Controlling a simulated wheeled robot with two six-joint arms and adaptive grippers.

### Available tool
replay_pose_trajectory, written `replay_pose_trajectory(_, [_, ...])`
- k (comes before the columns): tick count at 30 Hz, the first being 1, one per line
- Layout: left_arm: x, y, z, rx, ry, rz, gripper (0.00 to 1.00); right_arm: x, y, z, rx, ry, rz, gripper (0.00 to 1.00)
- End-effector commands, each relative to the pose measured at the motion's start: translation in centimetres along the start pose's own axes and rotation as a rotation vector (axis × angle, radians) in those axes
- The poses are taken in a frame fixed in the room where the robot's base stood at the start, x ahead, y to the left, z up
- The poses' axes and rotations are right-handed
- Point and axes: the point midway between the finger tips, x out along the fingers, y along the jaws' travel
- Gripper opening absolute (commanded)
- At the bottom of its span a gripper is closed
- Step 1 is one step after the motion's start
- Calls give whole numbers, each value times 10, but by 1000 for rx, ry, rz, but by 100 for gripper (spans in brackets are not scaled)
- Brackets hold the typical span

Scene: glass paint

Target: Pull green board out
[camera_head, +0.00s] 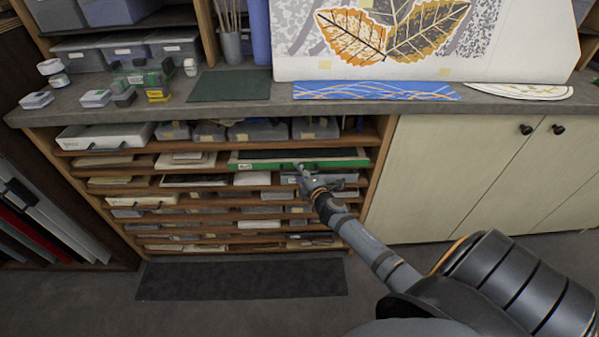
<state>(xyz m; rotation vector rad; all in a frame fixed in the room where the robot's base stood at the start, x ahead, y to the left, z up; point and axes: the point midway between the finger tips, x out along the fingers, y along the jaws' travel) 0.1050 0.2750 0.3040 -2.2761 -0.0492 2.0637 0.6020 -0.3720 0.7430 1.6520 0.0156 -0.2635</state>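The green board (341,162) lies flat on an upper shelf of the open shelf unit, under the countertop. Its green front edge faces me, and a dark surface shows on top of it. My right gripper (302,172) is at the board's front edge, right of its middle. The fingers are small and overlap the edge, so I cannot tell whether they are closed on it. My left gripper is not in view.
The countertop (230,108) above holds jars, boxes, a dark green mat (231,85) and a blue patterned panel (375,91). Closed cabinet doors (455,170) stand to the right. A dark floor mat (240,279) lies below. Other shelves hold boards and boxes.

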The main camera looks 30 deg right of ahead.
Motion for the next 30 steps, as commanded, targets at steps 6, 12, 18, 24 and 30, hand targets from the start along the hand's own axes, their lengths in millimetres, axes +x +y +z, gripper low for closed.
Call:
replay_pose_trajectory(6, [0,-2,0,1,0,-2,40,0,0,0,0,0,0,22])
replay_pose_trajectory(12, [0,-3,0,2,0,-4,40,0,0,0,0,-1,0,0])
replay_pose_trajectory(18, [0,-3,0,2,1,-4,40,-1,0,0,0,-1,-1,0])
replay_pose_trajectory(24, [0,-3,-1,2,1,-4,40,-1,-1,0,0,-1,-1,0])
replay_pose_trajectory(30, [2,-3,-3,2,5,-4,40,-6,-4,-2,1,-1,-3,0])
